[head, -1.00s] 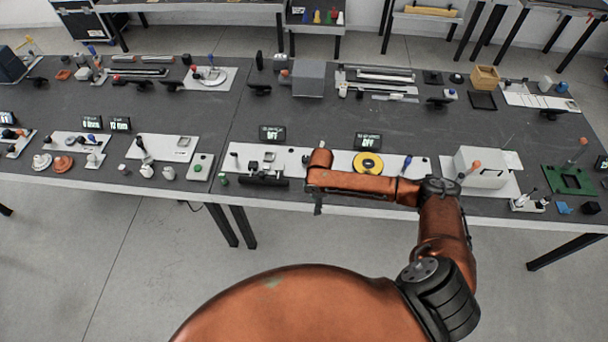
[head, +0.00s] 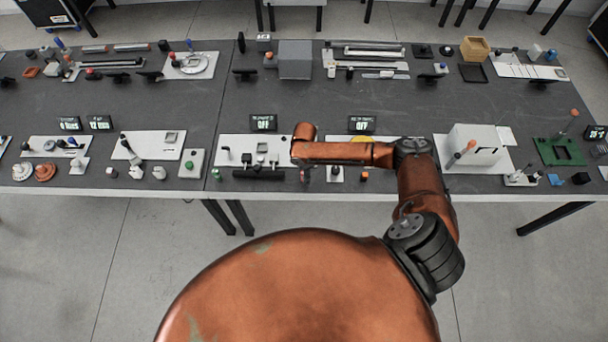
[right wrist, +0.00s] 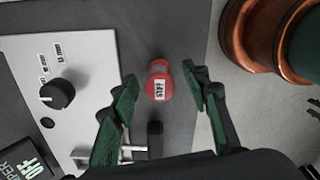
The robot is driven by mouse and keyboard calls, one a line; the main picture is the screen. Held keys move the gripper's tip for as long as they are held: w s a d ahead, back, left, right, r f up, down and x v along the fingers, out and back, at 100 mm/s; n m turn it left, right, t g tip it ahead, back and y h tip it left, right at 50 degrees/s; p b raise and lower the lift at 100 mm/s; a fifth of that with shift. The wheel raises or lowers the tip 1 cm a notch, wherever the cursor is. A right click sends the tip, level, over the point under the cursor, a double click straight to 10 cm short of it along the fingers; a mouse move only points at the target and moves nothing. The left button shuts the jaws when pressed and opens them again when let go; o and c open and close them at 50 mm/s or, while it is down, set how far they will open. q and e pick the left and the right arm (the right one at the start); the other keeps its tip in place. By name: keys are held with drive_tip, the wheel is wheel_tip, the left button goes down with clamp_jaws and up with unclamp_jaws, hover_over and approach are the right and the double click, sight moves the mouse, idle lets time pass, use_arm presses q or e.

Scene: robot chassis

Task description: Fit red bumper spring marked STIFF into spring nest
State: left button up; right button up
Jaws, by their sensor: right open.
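The red bumper spring (right wrist: 158,82) shows its white STIFF label in the right wrist view. It is on the dark bench top between the spread fingers of my right gripper (right wrist: 162,88), with gaps on both sides. The gripper is open and holds nothing. In the head view my right gripper (head: 305,174) is at the bench's front edge, below the end of my orange arm; the spring cannot be made out there. I cannot identify the spring nest with certainty; a white panel with fixtures (head: 240,143) lies just left of the gripper. My left gripper is not in view.
In the right wrist view a white panel with a black knob (right wrist: 57,94) is at left, and a dark upright post (right wrist: 155,136) is close below the spring. In the head view a small orange item (head: 364,176) stands right of the gripper. Open bench lies behind the panels.

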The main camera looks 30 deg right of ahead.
drive_tip(key=shift+d+f, duration=0.1)
drive_tip(key=shift+f, duration=0.75)
drive_tip(key=shift+c, duration=0.2)
clamp_jaws()
